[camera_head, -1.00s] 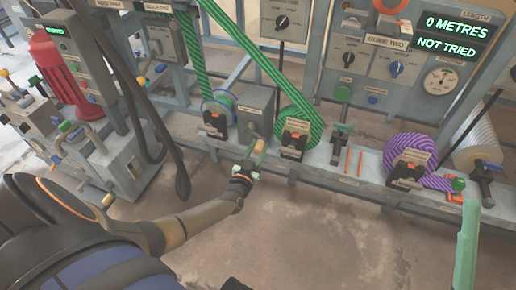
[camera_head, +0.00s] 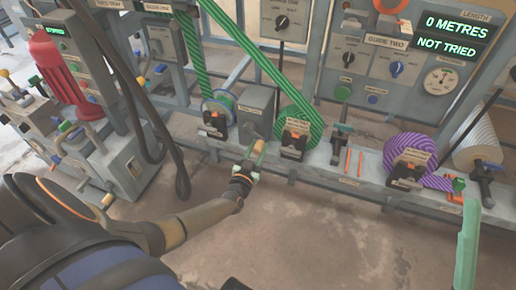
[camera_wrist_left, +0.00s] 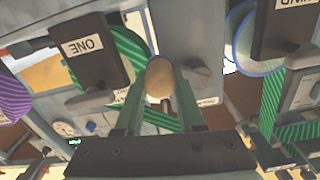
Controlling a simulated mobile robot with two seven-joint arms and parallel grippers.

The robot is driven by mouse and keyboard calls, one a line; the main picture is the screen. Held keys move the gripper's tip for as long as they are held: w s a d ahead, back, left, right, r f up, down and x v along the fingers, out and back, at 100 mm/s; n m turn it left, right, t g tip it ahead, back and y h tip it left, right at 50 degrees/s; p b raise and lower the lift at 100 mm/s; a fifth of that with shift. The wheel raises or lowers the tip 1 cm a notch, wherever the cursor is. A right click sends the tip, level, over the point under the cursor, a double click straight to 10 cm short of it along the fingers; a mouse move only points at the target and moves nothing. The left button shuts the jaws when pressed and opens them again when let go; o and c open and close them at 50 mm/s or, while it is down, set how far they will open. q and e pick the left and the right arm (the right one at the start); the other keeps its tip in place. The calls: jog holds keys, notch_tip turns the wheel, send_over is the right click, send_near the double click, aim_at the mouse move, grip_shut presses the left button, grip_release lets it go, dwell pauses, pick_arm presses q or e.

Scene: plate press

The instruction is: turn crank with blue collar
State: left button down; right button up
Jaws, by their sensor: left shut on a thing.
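The crank's tan handle (camera_head: 258,147) sticks out in front of a grey box (camera_head: 256,112) on the low bench, between two strap reels. My left gripper (camera_head: 250,163) is shut on this handle. The left wrist view shows the handle's rounded tan end (camera_wrist_left: 159,77) between the two green fingers, with a thin brownish rod below it.
A green strap reel (camera_head: 298,117) and a purple strap reel (camera_head: 405,152) stand to the right, with dark blocks before them. A black hose (camera_head: 181,180) hangs at left beside a red cylinder (camera_head: 58,72). The display (camera_head: 450,34) reads "0 METRES, NOT TRIED". The floor in front is clear.

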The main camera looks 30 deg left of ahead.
pick_arm(q)
jog(key=shift+f, duration=0.15)
jog(key=m, duration=0.1)
jog(key=f+m, duration=0.1)
jog(key=m, duration=0.1)
jog(key=shift+s+a, duration=0.15)
jog(key=shift+a, duration=0.25)
jog(key=s+a+r+m, duration=0.1)
jog(key=a+m, duration=0.4)
jog(key=m, duration=0.8)
jog(key=s+a+r+m, duration=0.1)
jog(key=a+m, duration=0.4)
jog(key=m, duration=0.8)
jog(key=shift+s+r+m, duration=0.2)
jog(key=shift+r+m, duration=0.2)
jog(key=shift+r, duration=0.3)
jog(key=c, duration=0.5)
grip_release()
